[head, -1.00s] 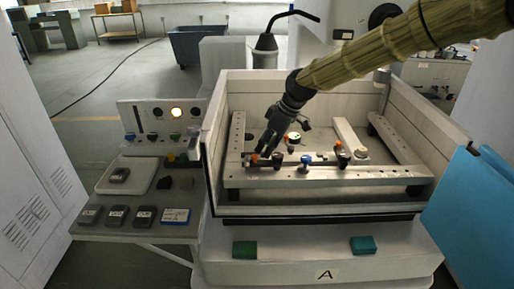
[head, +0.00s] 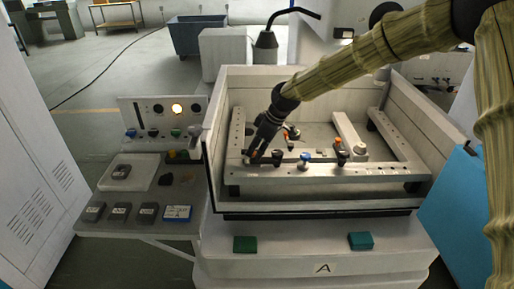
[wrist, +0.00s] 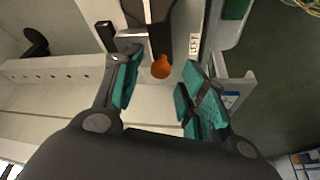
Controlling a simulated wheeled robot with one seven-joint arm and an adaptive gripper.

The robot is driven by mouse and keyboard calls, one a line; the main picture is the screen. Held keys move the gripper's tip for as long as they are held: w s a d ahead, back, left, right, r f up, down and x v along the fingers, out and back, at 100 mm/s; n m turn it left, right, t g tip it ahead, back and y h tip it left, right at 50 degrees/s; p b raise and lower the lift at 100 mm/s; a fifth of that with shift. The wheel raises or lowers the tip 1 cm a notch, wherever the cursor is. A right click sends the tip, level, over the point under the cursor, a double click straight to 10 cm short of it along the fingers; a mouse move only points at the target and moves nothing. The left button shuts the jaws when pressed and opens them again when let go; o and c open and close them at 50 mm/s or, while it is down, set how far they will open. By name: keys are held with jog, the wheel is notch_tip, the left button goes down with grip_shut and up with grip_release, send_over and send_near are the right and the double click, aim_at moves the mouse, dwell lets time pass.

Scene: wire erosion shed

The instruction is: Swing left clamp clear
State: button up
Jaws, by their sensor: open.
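The left clamp shows in the wrist view as a dark arm with an orange knob (wrist: 161,67) at its end. A small label (wrist: 193,43) sits beside it. My gripper (wrist: 158,88) is open, its teal-padded fingers on either side of the knob with gaps showing; I see no grip on it. In the head view my gripper (head: 256,153) points down at the left end of the front rail (head: 320,173), largely hiding the left clamp. A second clamp with an orange top (head: 341,143) stands further right on the rail.
A blue knob (head: 304,158) stands on the rail between the clamps. White tank walls (head: 211,150) surround the rails. Left is a side shelf with grey blocks (head: 119,211) and a control panel with a lit lamp (head: 177,108).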

jog(key=shift+a+f, duration=0.2)
jog(key=shift+f, duration=0.25)
grip_shut()
